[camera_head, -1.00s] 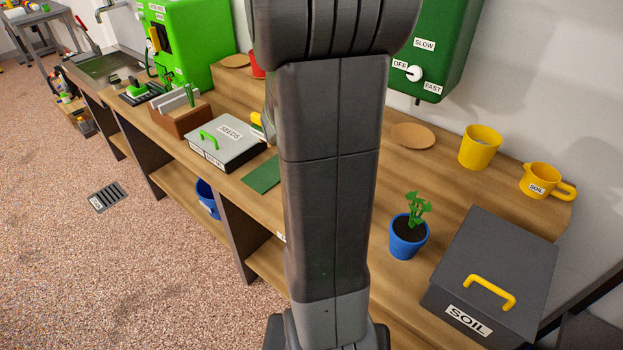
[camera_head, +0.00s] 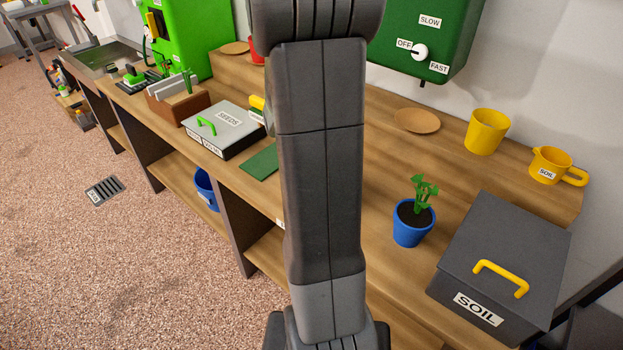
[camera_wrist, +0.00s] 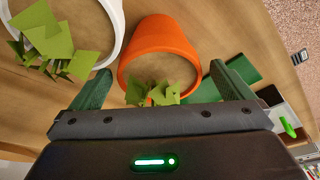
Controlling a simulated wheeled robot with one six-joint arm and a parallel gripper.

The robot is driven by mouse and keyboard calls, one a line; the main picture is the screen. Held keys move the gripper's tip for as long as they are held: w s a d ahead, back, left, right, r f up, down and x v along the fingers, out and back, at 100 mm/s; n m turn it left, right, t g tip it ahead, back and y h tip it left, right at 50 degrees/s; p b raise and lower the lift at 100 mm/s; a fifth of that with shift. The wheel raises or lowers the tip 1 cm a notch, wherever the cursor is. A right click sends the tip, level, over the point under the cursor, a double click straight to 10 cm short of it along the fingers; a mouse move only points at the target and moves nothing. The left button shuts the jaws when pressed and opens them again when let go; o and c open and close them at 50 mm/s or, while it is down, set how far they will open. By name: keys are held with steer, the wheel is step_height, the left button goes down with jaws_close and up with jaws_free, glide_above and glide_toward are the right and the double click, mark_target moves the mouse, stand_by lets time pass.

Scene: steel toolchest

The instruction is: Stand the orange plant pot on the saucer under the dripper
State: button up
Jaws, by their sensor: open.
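The orange plant pot (camera_wrist: 160,45) shows in the wrist view, with green leaves at its near side. My gripper (camera_wrist: 160,78) is open, with one dark green finger on each side of the pot; whether either touches it I cannot tell. In the head view the pot and the gripper do not show; my arm covers the middle. The dripper is a green box (camera_head: 423,45) on the wall, its white knob by OFF. A tan round saucer (camera_head: 416,121) sits empty on the raised ledge below it.
A white pot with leaves (camera_wrist: 118,30) stands beside the orange pot. A SEEDS box (camera_head: 222,125) is at the left.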

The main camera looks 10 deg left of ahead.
steer(key=shift+w+x, duration=0.1)
steer(key=shift+x, duration=1.2)
steer(key=shift+w+x, duration=0.15)
steer(key=shift+x, duration=1.2)
steer(key=shift+r, duration=0.1)
steer(key=shift+r, duration=0.1)
steer(key=c, duration=1.3)
